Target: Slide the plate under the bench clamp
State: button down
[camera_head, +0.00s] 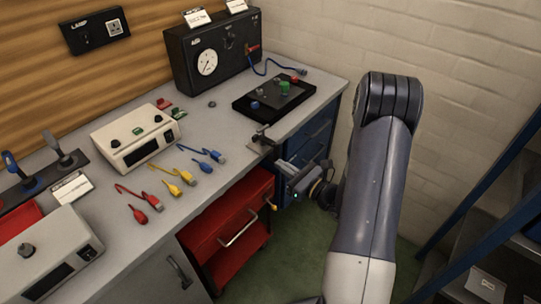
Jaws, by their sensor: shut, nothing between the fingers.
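A flat black plate (258,107) lies on the grey bench top near its right end, with green, red and blue pieces on it. A small dark metal fitting at the bench's front edge (261,138) looks like the bench clamp. It stands just in front of the plate, apart from it as far as I can see. My gripper (284,171) is just off the front edge, below and right of the clamp, and is shut and empty. Its fingertips are small and partly lost against the dark blue drawers.
A black gauge box (212,52) stands behind the plate, with a blue cable (268,66) beside it. Red, yellow and blue leads (172,188) lie left of the clamp, near a cream box (137,137). A red drawer cabinet (228,230) stands below the bench.

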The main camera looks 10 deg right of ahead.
aim_at(265, 155)
jog(key=p+x, duration=0.1)
jog(key=x, duration=0.4)
jog(key=shift+w+a, duration=0.1)
jog(key=shift+a, duration=0.05)
jog(key=shift+b+x, duration=0.75)
jog(key=shift+x, duration=0.2)
jog(key=shift+w, duration=0.1)
